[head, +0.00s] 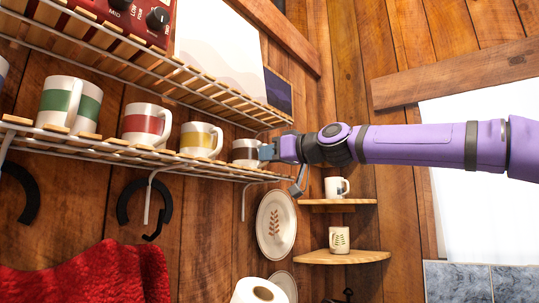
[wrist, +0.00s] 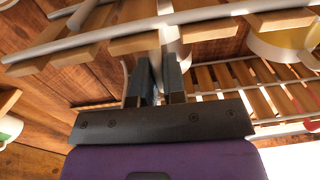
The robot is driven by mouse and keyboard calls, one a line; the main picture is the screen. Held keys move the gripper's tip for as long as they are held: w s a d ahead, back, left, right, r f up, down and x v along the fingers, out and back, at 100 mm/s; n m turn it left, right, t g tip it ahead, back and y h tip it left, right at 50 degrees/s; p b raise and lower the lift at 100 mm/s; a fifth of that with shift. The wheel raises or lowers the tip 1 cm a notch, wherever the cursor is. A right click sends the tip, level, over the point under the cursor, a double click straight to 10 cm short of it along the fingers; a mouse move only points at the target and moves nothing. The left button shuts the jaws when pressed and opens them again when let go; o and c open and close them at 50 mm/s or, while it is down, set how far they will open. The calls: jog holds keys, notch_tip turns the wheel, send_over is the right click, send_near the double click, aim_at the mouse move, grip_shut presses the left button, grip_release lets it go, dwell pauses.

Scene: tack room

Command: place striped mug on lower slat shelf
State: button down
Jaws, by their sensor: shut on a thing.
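The striped mug (head: 244,154), white with a dark brown band, is at the right end of the lower slat shelf (head: 120,151), right of a yellow-banded mug. My gripper (head: 268,152) reaches in from the right and is shut on its right side. In the wrist view my gripper's two fingers (wrist: 160,82) are close together, with part of the white mug (wrist: 176,42) beyond them. The mug looks upright, its base at about slat level; I cannot tell whether it touches the slats. The fingers hide part of it.
Yellow-banded (head: 201,140), red-banded (head: 146,124) and green-banded (head: 62,101) mugs line the same shelf to the left. An upper slat shelf (head: 180,75) hangs close above. Corner shelves (head: 343,257) with two mugs and a plate (head: 276,224) are below right.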

jog(key=c, duration=1.2)
grip_release()
jog(key=shift+r, duration=0.15)
jog(key=shift+s+d, duration=0.2)
jog(key=shift+d, duration=0.25)
jog(key=shift+v, duration=5.5)
